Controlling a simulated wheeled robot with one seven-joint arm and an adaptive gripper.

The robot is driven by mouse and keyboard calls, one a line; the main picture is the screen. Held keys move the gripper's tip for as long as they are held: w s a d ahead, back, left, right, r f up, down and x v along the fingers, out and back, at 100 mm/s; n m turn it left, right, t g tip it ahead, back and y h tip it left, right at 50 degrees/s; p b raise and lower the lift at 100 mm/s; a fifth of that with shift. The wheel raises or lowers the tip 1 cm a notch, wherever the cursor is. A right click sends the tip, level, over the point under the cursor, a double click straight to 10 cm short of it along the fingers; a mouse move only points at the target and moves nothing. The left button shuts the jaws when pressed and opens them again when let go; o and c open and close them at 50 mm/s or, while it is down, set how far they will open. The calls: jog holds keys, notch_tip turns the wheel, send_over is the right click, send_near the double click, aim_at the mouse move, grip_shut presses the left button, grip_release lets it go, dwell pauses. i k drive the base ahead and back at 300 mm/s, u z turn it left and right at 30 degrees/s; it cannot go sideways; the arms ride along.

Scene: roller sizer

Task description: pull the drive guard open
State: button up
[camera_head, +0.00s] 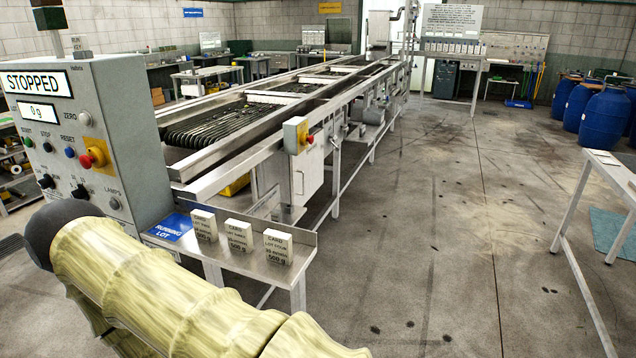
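The long roller sizer (232,118) runs from the middle left toward the back. On its near side, below a small yellow-and-grey box with a red button (297,134), is a pale grey box-like cover (309,172). It looks closed. I cannot tell for sure that it is the drive guard, as no label on it can be read. My arm in its pale yellow sleeve crosses the lower left foreground. My gripper is not in view.
A control cabinet (112,140) reading STOPPED stands at the left. A steel shelf (262,262) with several white cards and a blue RUNNING LOT sign juts out in front of the sizer. Blue barrels (603,118) and a table (612,168) stand right. The middle floor is clear.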

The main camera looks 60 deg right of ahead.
aim_at(306, 169)
jog(key=z, duration=1.2)
